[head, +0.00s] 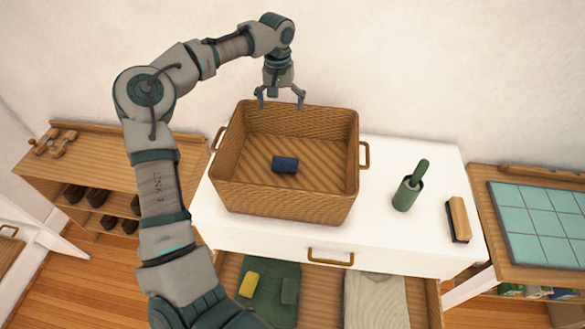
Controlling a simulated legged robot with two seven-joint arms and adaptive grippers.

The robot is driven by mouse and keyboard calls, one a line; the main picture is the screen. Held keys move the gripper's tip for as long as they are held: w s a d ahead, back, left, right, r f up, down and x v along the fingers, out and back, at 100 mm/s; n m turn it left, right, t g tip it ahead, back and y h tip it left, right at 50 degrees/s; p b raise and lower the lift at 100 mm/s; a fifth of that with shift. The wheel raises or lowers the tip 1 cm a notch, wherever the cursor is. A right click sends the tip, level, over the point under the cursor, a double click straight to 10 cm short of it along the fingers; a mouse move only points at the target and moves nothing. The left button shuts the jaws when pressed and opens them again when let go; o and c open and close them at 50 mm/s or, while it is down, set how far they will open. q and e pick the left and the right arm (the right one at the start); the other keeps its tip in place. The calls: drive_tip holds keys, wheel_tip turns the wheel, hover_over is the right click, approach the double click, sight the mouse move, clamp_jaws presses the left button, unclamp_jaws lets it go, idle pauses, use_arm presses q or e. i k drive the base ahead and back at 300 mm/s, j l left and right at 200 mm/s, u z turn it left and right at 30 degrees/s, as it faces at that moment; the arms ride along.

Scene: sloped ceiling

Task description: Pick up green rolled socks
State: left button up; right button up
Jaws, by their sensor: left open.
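My left gripper (280,100) is open and empty, pointing down over the back rim of the wicker basket (285,207). A small dark navy roll (285,164) lies on the basket floor, below and in front of the gripper. Below, in the open drawer, a small green bundle (289,290), which looks like the green rolled socks, lies on a folded dark green cloth (268,305). The gripper is far from it. A yellow roll (249,284) lies to its left. My right gripper is out of view.
The basket stands on a white dresser (405,238). A green holder (407,193) with a handle and a brush (458,219) stand at right. A beige folded garment (376,301) lies in the drawer. My left arm crosses the left side.

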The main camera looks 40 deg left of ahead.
sight(290, 284)
drive_tip(key=k, duration=1)
